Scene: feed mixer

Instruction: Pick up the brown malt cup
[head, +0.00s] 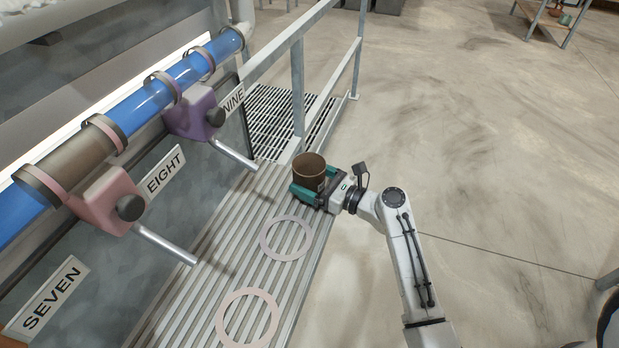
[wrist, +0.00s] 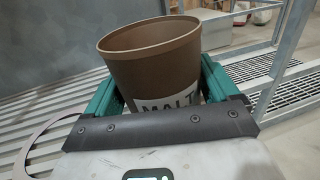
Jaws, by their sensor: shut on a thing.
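The brown malt cup (head: 309,167) is upright between the green fingers of my gripper (head: 308,190), over the right edge of the ribbed platform in the head view. In the wrist view the cup (wrist: 155,65) fills the space between the two fingers, with its open rim up. A white label reading MALT faces the wrist, its lower part hidden by my gripper (wrist: 165,88). My gripper is shut on the cup. I cannot tell whether the cup's base touches the platform.
The ribbed platform (head: 215,240) bears two pale rings (head: 286,238). Pink (head: 103,197) and purple (head: 194,115) clamps with metal handles stick out from the blue pipe on the left. A grey railing (head: 298,85) stands behind the cup. The floor at right is open.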

